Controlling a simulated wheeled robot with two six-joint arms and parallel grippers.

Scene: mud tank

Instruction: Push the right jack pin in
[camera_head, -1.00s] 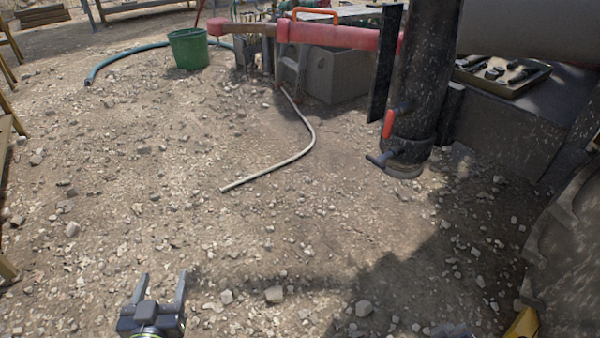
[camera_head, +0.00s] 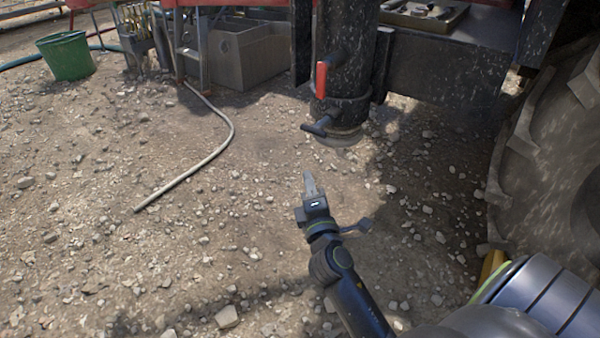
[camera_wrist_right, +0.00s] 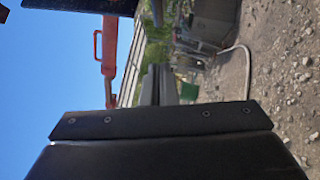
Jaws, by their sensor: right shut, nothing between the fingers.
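The jack is a thick, mud-spattered black upright tube (camera_head: 345,50) in the head view. A black T-handled pin (camera_head: 318,127) sticks out to the left near its lower end, above the round foot. How deep the pin sits cannot be told. A red handle (camera_head: 321,80) is on the tube above it. My right gripper (camera_head: 309,178) is shut and empty, below the pin and apart from it, pointing toward it. Its closed fingers also show in the right wrist view (camera_wrist_right: 158,85), where the pin cannot be made out. My left gripper is out of view.
A large tyre (camera_head: 560,150) stands at the right. A grey bin (camera_head: 240,50), a ladder, a green bucket (camera_head: 67,56) and a pale hose (camera_head: 205,160) are at the back left. The stony ground in front of the jack is open.

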